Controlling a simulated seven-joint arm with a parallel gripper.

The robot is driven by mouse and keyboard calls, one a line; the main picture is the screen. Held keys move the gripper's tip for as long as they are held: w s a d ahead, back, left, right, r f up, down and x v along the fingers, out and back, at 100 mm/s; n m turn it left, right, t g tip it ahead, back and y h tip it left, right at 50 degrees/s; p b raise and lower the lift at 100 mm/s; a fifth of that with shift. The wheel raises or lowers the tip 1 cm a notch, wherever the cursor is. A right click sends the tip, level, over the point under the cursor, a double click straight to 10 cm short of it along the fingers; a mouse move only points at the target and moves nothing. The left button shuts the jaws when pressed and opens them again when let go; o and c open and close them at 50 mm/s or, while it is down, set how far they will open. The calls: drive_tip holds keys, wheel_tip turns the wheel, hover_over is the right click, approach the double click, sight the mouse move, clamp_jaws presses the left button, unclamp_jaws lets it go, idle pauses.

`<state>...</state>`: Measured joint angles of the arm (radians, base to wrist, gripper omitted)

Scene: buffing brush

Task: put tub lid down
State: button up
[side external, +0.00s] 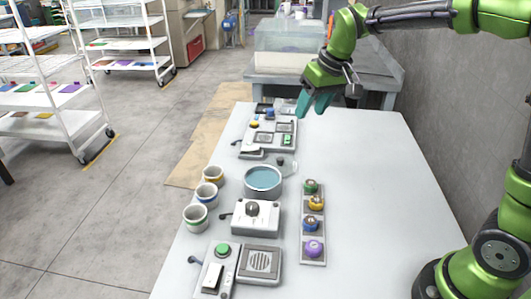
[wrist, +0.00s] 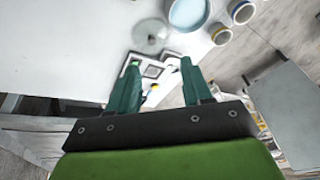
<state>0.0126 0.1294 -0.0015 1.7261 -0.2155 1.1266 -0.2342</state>
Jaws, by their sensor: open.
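The tub (side external: 263,180) is round and grey with blue liquid inside, and stands uncovered near the middle of the table. The tub lid (side external: 290,167) is a see-through disc with a dark knob, lying on the table just behind and right of the tub. In the wrist view the lid (wrist: 151,36) lies beside the tub (wrist: 188,14), near its rim; I cannot tell whether they touch. My gripper (side external: 312,110) has teal fingers, is open and empty, and hangs above the far end of the table, apart from the lid. The wrist view shows the spread fingers (wrist: 160,64).
Several banded cups (side external: 207,194) stand left of the tub. A grey box with a black knob (side external: 255,217) is in front of it. A rack of coloured knobs (side external: 313,224) is to the right. Switch panels (side external: 268,137) lie behind. The table's right side (side external: 370,180) is clear.

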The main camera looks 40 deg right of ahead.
drive_tip(key=s+a+m+t+y, duration=0.1)
drive_tip(key=s+a+m+t, duration=0.1)
drive_tip(key=s, duration=1.8)
drive_tip(key=shift+a+r+m+t, duration=0.2)
drive_tip(key=shift+m+t, duration=0.1)
drive_tip(key=shift+t, duration=0.4)
